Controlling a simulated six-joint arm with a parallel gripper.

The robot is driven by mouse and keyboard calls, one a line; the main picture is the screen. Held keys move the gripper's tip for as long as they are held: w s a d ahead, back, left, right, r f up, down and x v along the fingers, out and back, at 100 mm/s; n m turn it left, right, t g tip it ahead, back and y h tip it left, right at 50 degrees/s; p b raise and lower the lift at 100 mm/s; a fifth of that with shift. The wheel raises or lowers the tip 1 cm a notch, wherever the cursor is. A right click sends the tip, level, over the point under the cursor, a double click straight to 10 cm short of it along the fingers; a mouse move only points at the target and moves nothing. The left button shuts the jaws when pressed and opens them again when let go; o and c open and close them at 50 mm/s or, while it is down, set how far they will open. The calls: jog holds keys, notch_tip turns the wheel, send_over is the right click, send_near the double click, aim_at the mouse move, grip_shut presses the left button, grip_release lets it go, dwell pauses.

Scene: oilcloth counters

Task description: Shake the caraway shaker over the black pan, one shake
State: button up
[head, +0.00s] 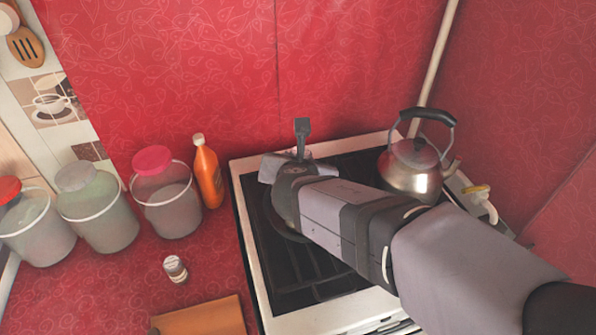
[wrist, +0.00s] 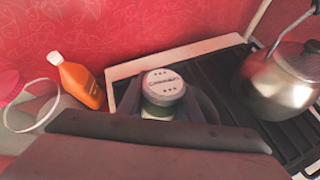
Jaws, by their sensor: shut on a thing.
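A shaker (wrist: 163,84) with a pale, round, holed cap stands between the fingers of my gripper (wrist: 165,110) in the wrist view. My gripper is shut on it. The cap has dark lettering that is too small to read surely. Only the cap and a bit of the greenish body show. In the head view my arm's end is over the stove and hides the held shaker. A dark curved rim, apparently the black pan (head: 270,220), shows just under my wrist; most of it is hidden.
A steel kettle (head: 412,170) stands on the stove (head: 262,290) at right. An orange bottle (head: 208,175) and several lidded jars (head: 168,205) stand at left. Another small shaker (head: 175,268) and a wooden board (head: 205,318) are on the red counter. A red wall is close behind.

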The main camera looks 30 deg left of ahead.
jog(key=shift+r+n+t+b, duration=0.7)
jog(key=shift+t+b, duration=0.6)
jog(key=shift+b, duration=0.9)
jog(key=shift+r, duration=0.1)
